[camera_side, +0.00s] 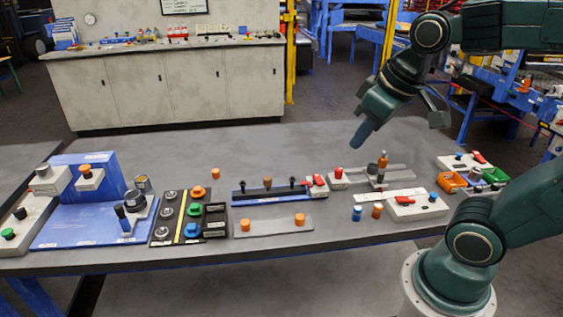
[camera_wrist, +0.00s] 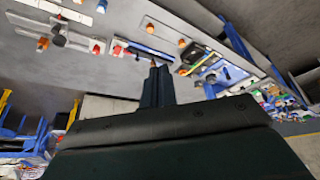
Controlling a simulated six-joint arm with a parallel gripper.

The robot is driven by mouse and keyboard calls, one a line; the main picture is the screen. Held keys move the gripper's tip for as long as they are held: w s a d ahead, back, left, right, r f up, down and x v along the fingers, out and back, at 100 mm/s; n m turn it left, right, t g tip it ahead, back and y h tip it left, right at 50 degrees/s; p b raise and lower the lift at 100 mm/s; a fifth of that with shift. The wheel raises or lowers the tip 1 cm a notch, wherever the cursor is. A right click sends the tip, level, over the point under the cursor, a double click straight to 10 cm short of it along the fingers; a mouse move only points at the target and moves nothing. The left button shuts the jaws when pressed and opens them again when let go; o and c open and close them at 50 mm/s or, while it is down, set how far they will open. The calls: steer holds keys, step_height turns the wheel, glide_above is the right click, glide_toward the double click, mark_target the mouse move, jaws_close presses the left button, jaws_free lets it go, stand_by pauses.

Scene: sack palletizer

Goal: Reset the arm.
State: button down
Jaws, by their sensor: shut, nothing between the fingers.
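My gripper (camera_side: 363,131) is shut and empty in the side view. It points down and to the left, held in the air above the back part of the grey table (camera_side: 330,137). Nothing touches it. In the wrist view the closed fingers (camera_wrist: 155,84) stick up past the dark gripper body, with the table beyond them. My arm comes in from the right side of the side view.
Below and around stand a black rail on a blue base (camera_side: 266,189), a grey fixture with an orange-topped post (camera_side: 382,161), a red-switch box (camera_side: 415,207), a blue stand (camera_side: 92,217) and green and orange trays (camera_side: 495,175). The table's back middle is clear.

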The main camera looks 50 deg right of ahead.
steer(key=shift+t, duration=0.4)
steer(key=shift+s+a+f, duration=0.15)
steer(key=shift+s+a, duration=0.15)
steer(key=shift+s, duration=0.5)
steer(key=shift+s+a+f, duration=0.1)
steer(key=shift+s+a, duration=0.2)
steer(key=shift+s, duration=0.55)
steer(key=shift+s+a+f, duration=0.15)
steer(key=shift+s+a, duration=0.15)
steer(key=shift+s, duration=0.5)
